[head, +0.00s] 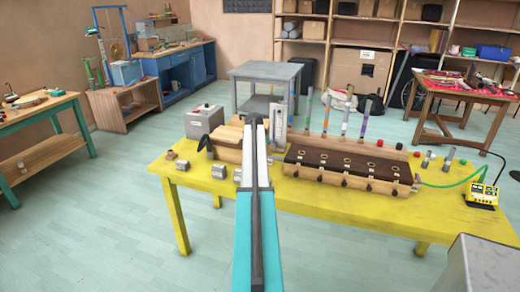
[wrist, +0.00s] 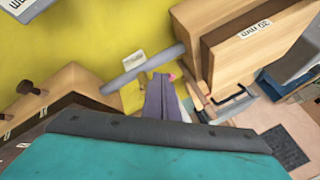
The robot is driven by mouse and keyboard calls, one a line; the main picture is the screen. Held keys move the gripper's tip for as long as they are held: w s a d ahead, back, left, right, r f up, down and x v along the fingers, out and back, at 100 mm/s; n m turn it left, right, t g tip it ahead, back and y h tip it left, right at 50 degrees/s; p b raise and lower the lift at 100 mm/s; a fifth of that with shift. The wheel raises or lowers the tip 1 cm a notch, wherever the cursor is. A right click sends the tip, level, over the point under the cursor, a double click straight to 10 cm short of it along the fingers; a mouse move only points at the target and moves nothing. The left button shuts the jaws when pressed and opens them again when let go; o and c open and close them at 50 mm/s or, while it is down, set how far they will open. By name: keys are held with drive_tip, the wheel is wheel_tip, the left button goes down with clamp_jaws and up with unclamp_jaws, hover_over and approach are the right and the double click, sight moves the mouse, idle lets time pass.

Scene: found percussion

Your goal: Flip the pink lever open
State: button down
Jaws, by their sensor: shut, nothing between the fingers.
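My gripper shows in the wrist view as two shut purple-grey fingers (wrist: 160,78), pointing away from the camera over the yellow table. A small pink patch (wrist: 172,76), perhaps part of the pink lever, shows right beside the fingertips. Most of it is hidden behind the fingers and a grey rod, so I cannot tell its position or whether it is touched. The grey rod (wrist: 130,74) lies slantwise across the view at the fingertips. In the head view my arm reaches over the yellow table and its end hides the lever.
A wooden rack (head: 345,165) with upright rods stands to the right on the yellow table (head: 310,198). A grey box (head: 204,121) stands left. Small metal pieces lie along the front left.

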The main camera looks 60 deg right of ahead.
drive_tip(key=shift+w+d+m+g+b, duration=0.35)
drive_tip(key=shift+w+m, duration=0.1)
drive_tip(key=shift+m, duration=0.15)
drive_tip(key=shift+w+a, duration=0.1)
drive_tip(key=shift+a, duration=0.05)
drive_tip(key=shift+s+d, duration=0.55)
drive_tip(key=shift+s, duration=0.1)
drive_tip(key=shift+a, duration=0.15)
